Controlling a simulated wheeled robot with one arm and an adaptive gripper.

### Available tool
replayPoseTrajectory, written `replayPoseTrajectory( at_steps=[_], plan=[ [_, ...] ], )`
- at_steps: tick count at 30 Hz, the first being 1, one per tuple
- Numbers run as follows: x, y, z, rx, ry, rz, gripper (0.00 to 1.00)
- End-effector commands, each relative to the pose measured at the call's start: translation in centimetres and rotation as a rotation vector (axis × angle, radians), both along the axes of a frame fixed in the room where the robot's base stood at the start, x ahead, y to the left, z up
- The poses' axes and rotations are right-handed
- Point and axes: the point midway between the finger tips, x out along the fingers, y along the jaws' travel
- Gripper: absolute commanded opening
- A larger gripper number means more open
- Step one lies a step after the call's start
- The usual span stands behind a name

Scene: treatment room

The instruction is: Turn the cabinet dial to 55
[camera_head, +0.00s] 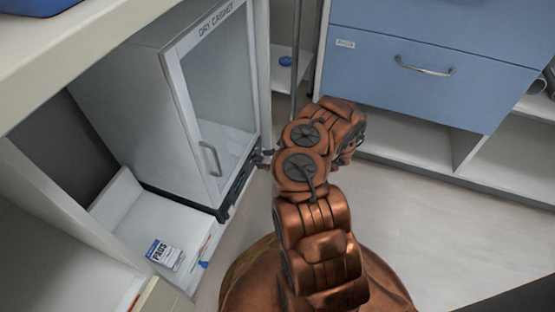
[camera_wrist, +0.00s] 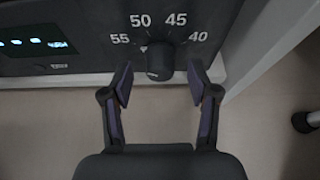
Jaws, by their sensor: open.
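The white dry cabinet (camera_head: 120,100) stands at the left in the head view, with a glass door and a dark control strip (camera_head: 236,190) along its bottom. In the wrist view, the dark panel (camera_wrist: 90,25) carries a black round dial (camera_wrist: 160,62) with the white numbers 55, 50, 45 and 40 around its top. I cannot clearly tell which number the dial points to. My gripper (camera_wrist: 160,82) is open, one fingertip to each side of the dial, with visible gaps. In the head view, my gripper (camera_head: 264,158) is at the strip's right end, and the dial is hidden.
A lit display (camera_wrist: 35,43) is left of the dial. The cabinet door's handle (camera_head: 210,158) is above the strip. A labelled packet (camera_head: 164,254) lies on the low shelf in front. Blue drawers (camera_head: 430,65) stand at the back right. The floor at right (camera_head: 430,210) is clear.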

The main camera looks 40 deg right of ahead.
Motion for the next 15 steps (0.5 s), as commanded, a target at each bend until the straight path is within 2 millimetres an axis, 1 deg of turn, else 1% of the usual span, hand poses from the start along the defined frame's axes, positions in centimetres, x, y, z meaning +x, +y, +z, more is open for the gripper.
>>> replayPoseTrajectory(
  at_steps=[6,12,15],
  plan=[
    [-3.0,-2.1,1.7,0.0,-0.005,-0.006,0.6],
    [-6.1,-3.7,3.0,0.0,-0.003,-0.004,0.6],
    [-7.1,-4.4,3.6,0.0,-0.003,-0.004,0.6]
  ],
)
